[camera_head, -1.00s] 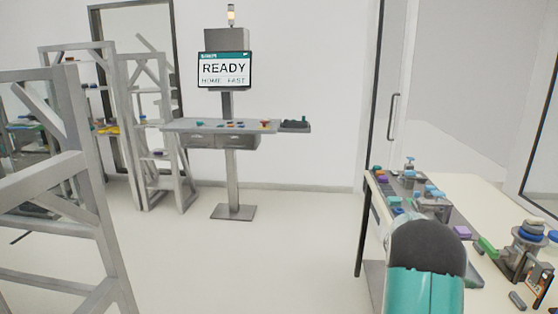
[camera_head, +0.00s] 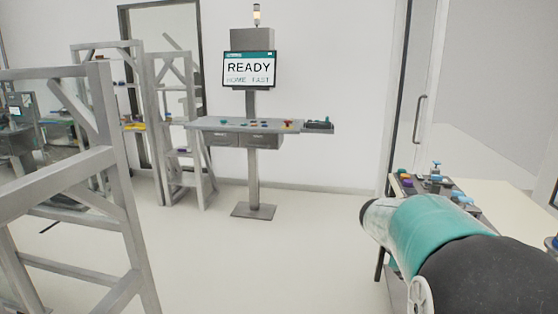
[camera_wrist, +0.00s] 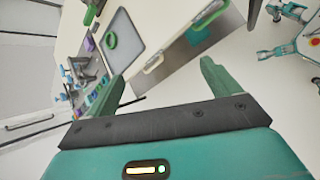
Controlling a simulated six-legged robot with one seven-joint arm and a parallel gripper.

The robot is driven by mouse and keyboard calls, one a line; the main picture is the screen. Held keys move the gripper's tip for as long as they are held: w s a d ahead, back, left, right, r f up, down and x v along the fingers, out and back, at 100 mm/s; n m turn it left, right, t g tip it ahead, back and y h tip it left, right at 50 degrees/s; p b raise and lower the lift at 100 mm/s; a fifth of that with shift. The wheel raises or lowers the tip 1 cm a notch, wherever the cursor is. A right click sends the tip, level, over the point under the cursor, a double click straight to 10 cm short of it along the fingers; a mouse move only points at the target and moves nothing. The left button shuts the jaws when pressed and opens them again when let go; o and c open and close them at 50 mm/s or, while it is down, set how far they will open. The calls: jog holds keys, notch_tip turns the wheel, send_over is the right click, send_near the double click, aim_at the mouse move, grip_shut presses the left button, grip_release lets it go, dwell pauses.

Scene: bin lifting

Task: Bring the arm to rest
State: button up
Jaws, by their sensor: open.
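In the wrist view my gripper (camera_wrist: 162,72) is open, with its two green fingers spread apart and nothing between them. It points toward the table edge and the floor below. In the head view my teal and black arm (camera_head: 440,232) is at the lower right, in front of the table, bent and pointing left. The gripper itself does not show in the head view.
A worktable (camera_head: 500,190) with several small coloured parts stands at right. A console (camera_head: 255,125) reading READY stands ahead. Grey frames (camera_head: 80,190) stand left. The middle floor is clear.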

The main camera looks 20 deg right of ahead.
jog(key=s+a+r+m+t+y, duration=0.1)
jog(key=s+a, duration=0.3)
jog(key=a, duration=0.7)
jog(key=s+a+m+t+y, duration=0.3)
jog(key=s+a+y, duration=0.1)
jog(key=a, duration=0.7)
jog(key=s+a+r+m+t+y, duration=0.1)
jog(key=s+a+m+t+y, duration=0.1)
jog(key=a, duration=0.9)
jog(key=shift+s+a+r+m+t+y, duration=0.35)
jog(key=shift+s+t+y, duration=0.2)
jog(key=shift+s, duration=0.55)
